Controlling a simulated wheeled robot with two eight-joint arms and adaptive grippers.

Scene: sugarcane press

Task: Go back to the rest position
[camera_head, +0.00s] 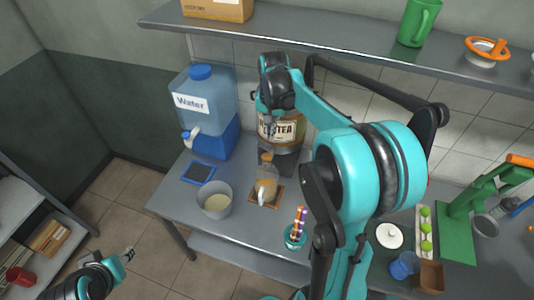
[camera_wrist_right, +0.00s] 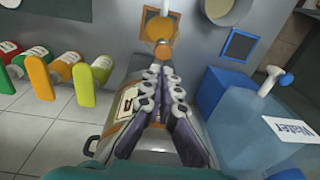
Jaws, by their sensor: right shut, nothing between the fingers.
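My right gripper (camera_head: 268,128) hangs at the end of the teal and black arm, in front of the tea dispenser (camera_head: 283,130). In the right wrist view its fingers (camera_wrist_right: 163,73) are together, with nothing between them. The dispenser's labelled body (camera_wrist_right: 122,103) shows under and beside the fingers there. My left gripper (camera_head: 128,254) is low at the left, over the floor and away from the table; its jaw state is unclear.
The blue water dispenser (camera_head: 208,105) stands left of my right gripper. A grey pot (camera_head: 214,200) and a blue-framed dark pad (camera_head: 198,173) are on the table. A shelf (camera_head: 330,48) runs above, close to my right arm. A green press (camera_head: 462,215) is at the right.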

